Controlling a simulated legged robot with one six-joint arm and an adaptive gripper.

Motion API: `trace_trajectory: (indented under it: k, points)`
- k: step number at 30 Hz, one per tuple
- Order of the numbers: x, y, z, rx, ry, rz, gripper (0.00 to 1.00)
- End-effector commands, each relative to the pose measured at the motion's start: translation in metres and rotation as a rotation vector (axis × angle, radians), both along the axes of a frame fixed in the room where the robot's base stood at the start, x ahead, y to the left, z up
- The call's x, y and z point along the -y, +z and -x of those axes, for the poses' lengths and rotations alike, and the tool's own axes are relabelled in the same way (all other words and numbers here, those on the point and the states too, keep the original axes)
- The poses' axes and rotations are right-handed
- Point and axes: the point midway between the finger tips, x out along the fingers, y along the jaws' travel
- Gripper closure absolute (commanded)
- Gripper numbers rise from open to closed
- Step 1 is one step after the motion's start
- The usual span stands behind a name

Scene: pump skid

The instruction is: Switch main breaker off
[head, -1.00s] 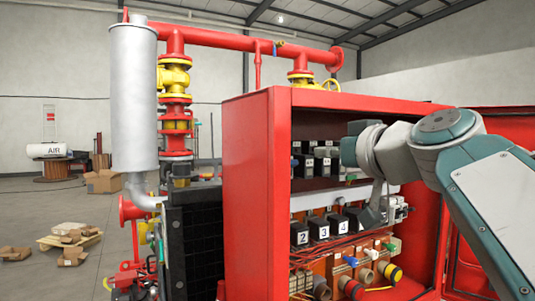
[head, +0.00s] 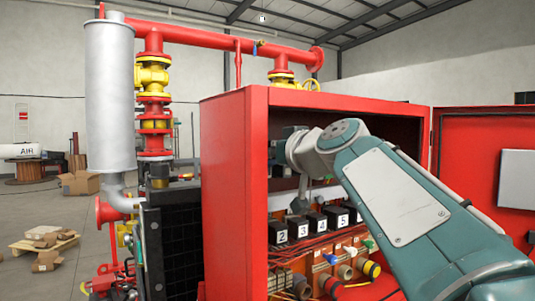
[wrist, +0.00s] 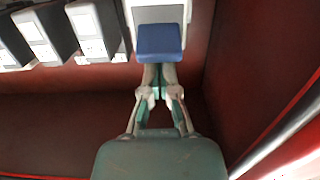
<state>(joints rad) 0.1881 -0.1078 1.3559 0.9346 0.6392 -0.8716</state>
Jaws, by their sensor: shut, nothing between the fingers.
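In the wrist view a wide blue block, which looks like a switch handle (wrist: 159,40), sits on a white-framed unit (wrist: 160,13) at the top centre. I cannot read a label that marks it as the main breaker. My gripper (wrist: 161,73) is shut and empty, its fingertips just below the blue block's lower edge in the picture; whether they touch it is unclear. In the head view my arm reaches into the open red cabinet (head: 235,190), and the arm and cabinet wall hide the fingertips and the blue block.
Dark breakers with white labels (wrist: 88,30) stand left of the blue handle. A dark red wall (wrist: 260,60) is close on the right. In the head view, a row of numbered black breakers (head: 299,229) sits above thick cable ends (head: 344,271). The cabinet door (head: 470,160) stands open at right.

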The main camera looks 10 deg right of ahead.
Motion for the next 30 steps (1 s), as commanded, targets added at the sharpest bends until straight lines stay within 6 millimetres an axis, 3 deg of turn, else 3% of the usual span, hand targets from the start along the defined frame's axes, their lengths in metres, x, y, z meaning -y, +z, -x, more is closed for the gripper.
trace_trajectory:
  k: [30]
  points:
    - [0.0016, -0.0055, 0.0041, 0.000, 0.000, -0.001, 1.00]
